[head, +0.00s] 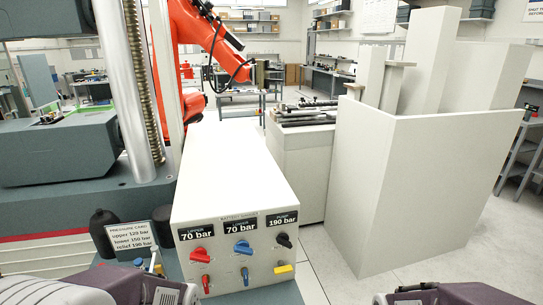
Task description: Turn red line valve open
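A pale box-shaped unit (235,190) stands in front of me, its front panel facing me. A red handle (203,254) sits on the panel's left, under the upper display (196,233) reading 70 bar. A smaller red lever (206,283) is below it. To the right are a blue handle (243,247) under the lower display (240,228), also 70 bar, and a black knob (284,240) under the pump display (282,219), 190 bar. Purple-grey parts of my arms show at the bottom left and bottom right. No gripper fingertips are discernible, and neither arm touches the red handle.
A pressure card (131,235) reads upper 120, lower 150, relief 190 bar. A black rounded object (103,232) stands beside it. A yellow lever (283,268) and a grey-blue lever (245,275) are low on the panel. A tall pale enclosure (400,180) stands right.

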